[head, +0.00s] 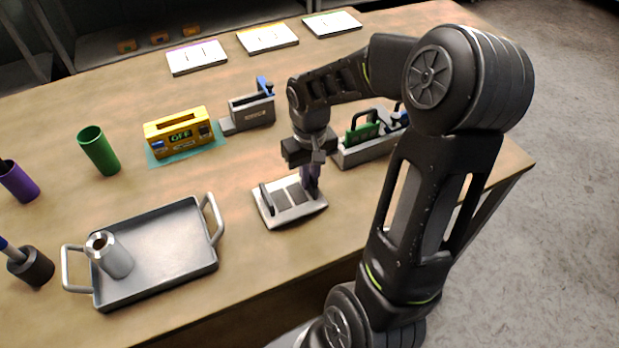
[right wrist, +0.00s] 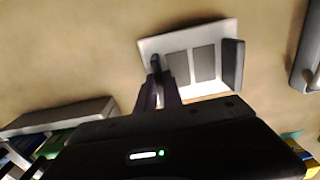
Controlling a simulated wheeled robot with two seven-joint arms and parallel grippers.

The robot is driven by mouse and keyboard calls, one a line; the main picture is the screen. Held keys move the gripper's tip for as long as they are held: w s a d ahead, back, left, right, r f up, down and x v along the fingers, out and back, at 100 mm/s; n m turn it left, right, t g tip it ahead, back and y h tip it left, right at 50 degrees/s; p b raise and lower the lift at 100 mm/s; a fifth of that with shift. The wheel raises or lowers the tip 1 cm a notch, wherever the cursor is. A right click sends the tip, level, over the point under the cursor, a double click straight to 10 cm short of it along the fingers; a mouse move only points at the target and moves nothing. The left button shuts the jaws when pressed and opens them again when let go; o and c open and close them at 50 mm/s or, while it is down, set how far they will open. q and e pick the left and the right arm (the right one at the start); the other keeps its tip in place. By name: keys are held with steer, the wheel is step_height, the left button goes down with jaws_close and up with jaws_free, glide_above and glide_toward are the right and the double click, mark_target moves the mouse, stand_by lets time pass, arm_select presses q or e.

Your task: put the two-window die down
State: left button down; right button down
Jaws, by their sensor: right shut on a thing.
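The two-window die (head: 290,200) is a pale plate with two dark grey rectangular windows, low at the right front of the table; it also shows in the right wrist view (right wrist: 190,65). A dark upright bar (head: 267,198) stands along its left side. My right gripper (head: 310,185) points down at its right side, shut on a dark part there. In the right wrist view the fingers (right wrist: 157,80) reach the plate's left edge. They hide part of it, and I cannot tell whether the plate touches the table. My left gripper is not in view.
A rack (head: 365,150) with a green-handled piece stands just behind my right gripper. A grey block with a blue handle (head: 252,108) and a yellow box marked OFF (head: 180,132) stand further left. A grey tray (head: 165,255) with a metal cup is left. Cards lie at the back.

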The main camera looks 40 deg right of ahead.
steer(key=shift+f, duration=0.45)
steer(key=shift+f, duration=0.1)
steer(key=c, duration=1.5)
jaws_free()
step_height(320, 180, up, 12)
steer(key=shift+b, duration=0.4)
